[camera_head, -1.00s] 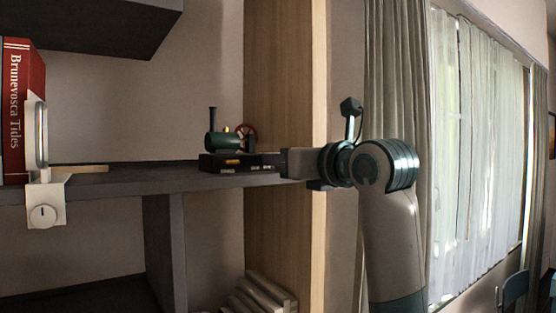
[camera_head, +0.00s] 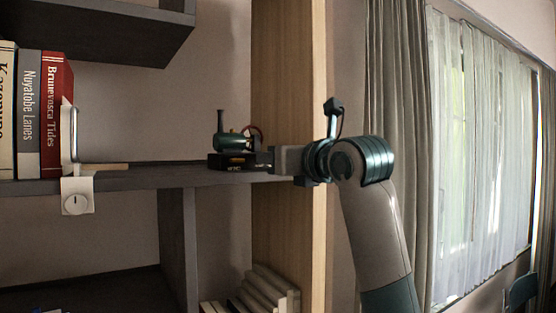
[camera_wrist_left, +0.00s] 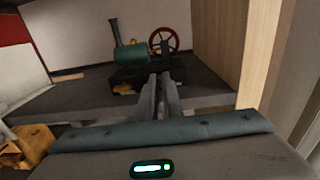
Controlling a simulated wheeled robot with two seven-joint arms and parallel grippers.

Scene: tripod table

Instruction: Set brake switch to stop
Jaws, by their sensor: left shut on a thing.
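A small model steam engine (camera_head: 232,142) with a green boiler, a dark chimney and a red flywheel stands upright on a dark base (camera_head: 230,161) on the shelf. It also shows in the left wrist view, with its boiler (camera_wrist_left: 131,55) beyond my fingers. My left gripper (camera_head: 270,158) is at the right end of the base. In the left wrist view its fingers (camera_wrist_left: 160,82) are close together at the base's near side, shut on a small part there, apparently the brake switch. The fingers hide that part, so its setting cannot be read. My right gripper is not in view.
The engine stands on a grey shelf (camera_head: 140,180) with a wooden upright (camera_head: 288,70) close on its right. Several books (camera_head: 56,110) stand at the left. A white box with a dial (camera_head: 77,197) is at the shelf's front edge. The shelf between is mostly free.

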